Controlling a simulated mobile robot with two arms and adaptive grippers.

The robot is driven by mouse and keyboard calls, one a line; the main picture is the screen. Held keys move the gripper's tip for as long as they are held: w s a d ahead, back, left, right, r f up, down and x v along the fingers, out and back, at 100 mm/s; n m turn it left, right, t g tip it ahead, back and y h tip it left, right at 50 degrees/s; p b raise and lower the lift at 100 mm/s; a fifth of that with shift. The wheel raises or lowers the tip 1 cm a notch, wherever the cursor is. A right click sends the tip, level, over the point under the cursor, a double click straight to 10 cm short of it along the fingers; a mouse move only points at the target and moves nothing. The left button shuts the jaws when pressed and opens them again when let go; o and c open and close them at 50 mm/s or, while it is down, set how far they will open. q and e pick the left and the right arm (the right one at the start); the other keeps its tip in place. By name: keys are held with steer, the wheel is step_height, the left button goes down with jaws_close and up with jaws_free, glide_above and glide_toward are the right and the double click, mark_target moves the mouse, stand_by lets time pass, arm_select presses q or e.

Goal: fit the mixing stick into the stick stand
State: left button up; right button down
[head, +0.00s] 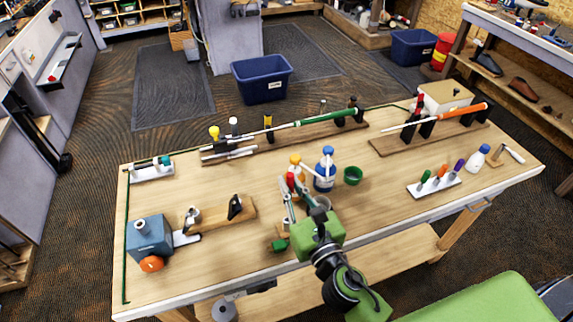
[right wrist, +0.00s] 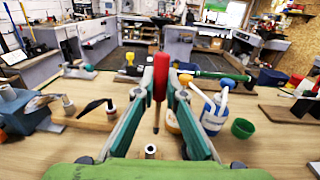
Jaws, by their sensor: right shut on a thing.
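My right gripper (head: 297,184) is above the front middle of the bench, its fingers pointing away from my arm. In the right wrist view its two green-padded fingers (right wrist: 161,85) are shut on the mixing stick (right wrist: 160,76), which has a red handle and a thin dark shaft. The stick hangs about upright, and its red handle also shows in the head view (head: 291,181). A small metal tube with an open top, seemingly the stick stand (right wrist: 150,151), shows just below the stick's tip, which looks apart from it. In the head view the gripper partly hides this spot. My left gripper is not in view.
A blue-and-white bottle (head: 325,172) and a green cup (head: 353,175) stand right of the gripper. Bare benchtop lies at front left.

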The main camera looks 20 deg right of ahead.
steer(key=shift+w+r, duration=0.4)
steer(key=shift+r, duration=0.1)
steer(key=shift+s+a, duration=0.1)
steer(key=shift+a, duration=0.25)
arm_select(q)
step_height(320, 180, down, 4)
steer(key=b, duration=0.5)
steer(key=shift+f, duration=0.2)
arm_select(e)
step_height(320, 180, down, 6)
steer(key=shift+r, duration=0.1)
arm_select(q)
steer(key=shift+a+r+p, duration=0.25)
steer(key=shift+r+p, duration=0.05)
steer(key=shift+p, duration=0.05)
stand_by(0.8)
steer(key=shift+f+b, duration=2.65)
arm_select(e)
steer(key=shift+f, duration=2.8)
